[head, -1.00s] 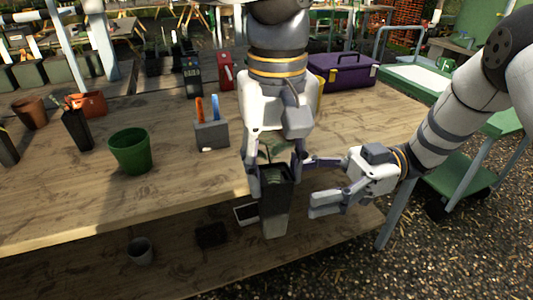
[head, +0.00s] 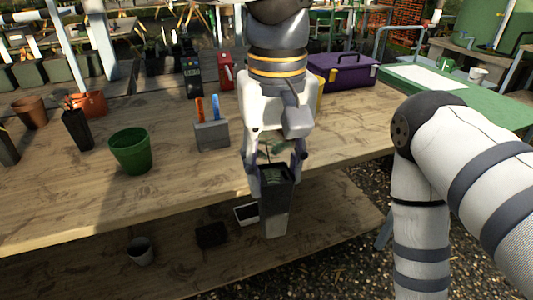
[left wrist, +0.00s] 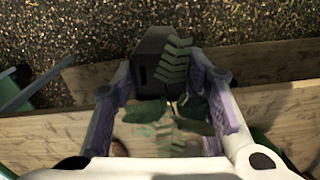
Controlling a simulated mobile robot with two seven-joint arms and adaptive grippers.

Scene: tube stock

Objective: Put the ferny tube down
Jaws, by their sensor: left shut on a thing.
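The ferny tube (head: 275,210) is a tall, dark, square pot with green leaves at its top. It is upright in front of the bench's near edge in the head view. My left gripper (head: 275,172) is shut on its upper part, with one finger on each side. In the left wrist view the tube (left wrist: 148,62) shows as a dark block between the purple-padded fingers, with fern fronds (left wrist: 173,66) over it. I cannot tell whether its base touches anything. My right gripper is out of view; only its arm shows at the right.
The wooden bench (head: 180,190) holds a green pot (head: 130,152), a black tube (head: 76,130), a tool caddy (head: 211,136) and a purple toolbox (head: 342,70). The lower shelf (head: 90,275) carries a grey pot (head: 140,251) and a dark tray (head: 211,236). Bare wood lies between them.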

